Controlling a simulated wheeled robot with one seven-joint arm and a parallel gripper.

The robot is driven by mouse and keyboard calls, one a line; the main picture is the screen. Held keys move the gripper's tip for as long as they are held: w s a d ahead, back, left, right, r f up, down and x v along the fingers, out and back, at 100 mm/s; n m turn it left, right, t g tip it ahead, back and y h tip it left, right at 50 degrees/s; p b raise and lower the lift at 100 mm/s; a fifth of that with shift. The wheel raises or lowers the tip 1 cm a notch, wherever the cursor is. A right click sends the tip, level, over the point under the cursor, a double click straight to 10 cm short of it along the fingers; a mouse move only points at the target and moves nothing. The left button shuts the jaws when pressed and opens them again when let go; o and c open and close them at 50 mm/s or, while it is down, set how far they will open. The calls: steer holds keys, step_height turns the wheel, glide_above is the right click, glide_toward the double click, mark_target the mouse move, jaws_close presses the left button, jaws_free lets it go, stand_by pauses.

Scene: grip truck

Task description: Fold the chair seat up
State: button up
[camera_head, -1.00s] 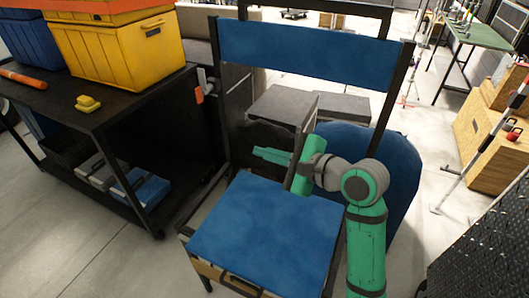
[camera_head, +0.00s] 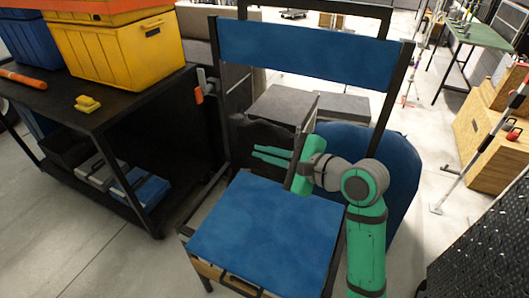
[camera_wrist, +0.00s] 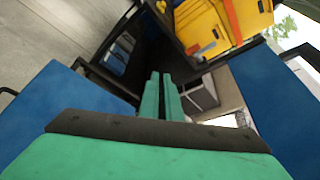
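The chair has a blue seat (camera_head: 262,238), which lies flat and folded down in the head view. The blue backrest (camera_head: 305,52) stands above and behind it on a dark frame. My gripper (camera_head: 256,152) is above the rear edge of the seat, below the backrest, with its fingers pointing left. Nothing is between the green fingers, and a narrow gap shows between them. In the wrist view the fingers (camera_wrist: 161,95) are empty, with blue chair surfaces at both sides. The underside of the seat is hidden.
A black cart (camera_head: 120,110) with a yellow crate (camera_head: 125,50) stands close on the left. A round blue panel (camera_head: 385,165) is behind the chair on the right. Wooden boxes (camera_head: 490,130) stand at the far right. Floor is clear at the front left.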

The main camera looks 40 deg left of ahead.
steer(key=o, duration=0.5)
steer(key=v, duration=1.1)
